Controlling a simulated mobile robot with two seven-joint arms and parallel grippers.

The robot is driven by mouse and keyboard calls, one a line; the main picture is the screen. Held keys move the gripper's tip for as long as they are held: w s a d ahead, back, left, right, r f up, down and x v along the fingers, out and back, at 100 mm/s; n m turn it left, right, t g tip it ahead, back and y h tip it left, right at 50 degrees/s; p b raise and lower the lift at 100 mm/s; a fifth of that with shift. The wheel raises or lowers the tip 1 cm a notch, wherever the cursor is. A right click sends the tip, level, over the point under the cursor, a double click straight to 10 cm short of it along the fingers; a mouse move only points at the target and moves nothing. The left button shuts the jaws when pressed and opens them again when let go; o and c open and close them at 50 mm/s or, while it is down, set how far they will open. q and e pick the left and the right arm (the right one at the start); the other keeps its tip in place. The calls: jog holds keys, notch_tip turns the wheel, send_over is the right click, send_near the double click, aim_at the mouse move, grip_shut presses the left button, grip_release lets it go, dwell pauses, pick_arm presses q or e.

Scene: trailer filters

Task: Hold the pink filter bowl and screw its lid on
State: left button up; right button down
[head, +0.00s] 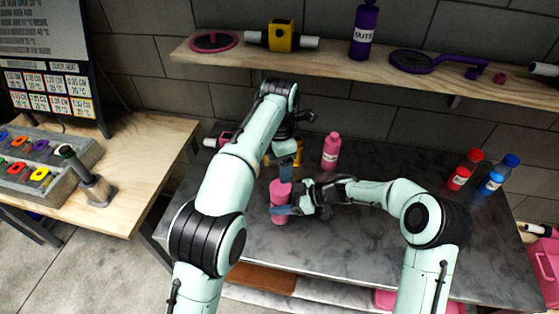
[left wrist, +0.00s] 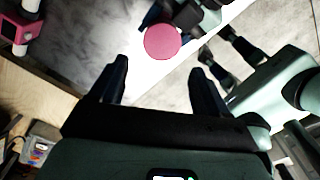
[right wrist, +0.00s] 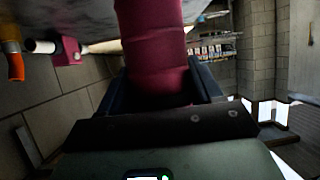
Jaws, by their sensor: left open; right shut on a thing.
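The pink filter bowl (head: 279,214) stands upright on the grey marble table, with a pink round top (head: 280,188) that looks like its lid; I cannot tell how tightly it sits. My right gripper (head: 284,210) is shut around the bowl from the right. In the right wrist view the pink body (right wrist: 152,45) fills the space between the fingers. My left gripper (head: 287,168) is above and close to the top, fingers pointing down. In the left wrist view its fingers are open and empty (left wrist: 160,66), and the pink disc (left wrist: 163,42) shows beyond the fingertips, apart from them.
A pink bottle (head: 331,152) stands behind. A pink block with white pipe ends (head: 224,140) and an orange thing (head: 298,154) are partly hidden by my left arm. Red (head: 461,174) and blue (head: 494,180) bottles stand at the right. A shelf (head: 350,66) crosses above.

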aim_at(280, 187)
pick_arm(q)
jog(key=shift+s+d+r+n, duration=0.1)
jog(key=shift+r+n, duration=0.65)
jog(key=shift+n, duration=0.05)
jog(key=shift+f, duration=0.15)
notch_tip(280, 187, down, 12)
jog(key=shift+r, duration=0.1)
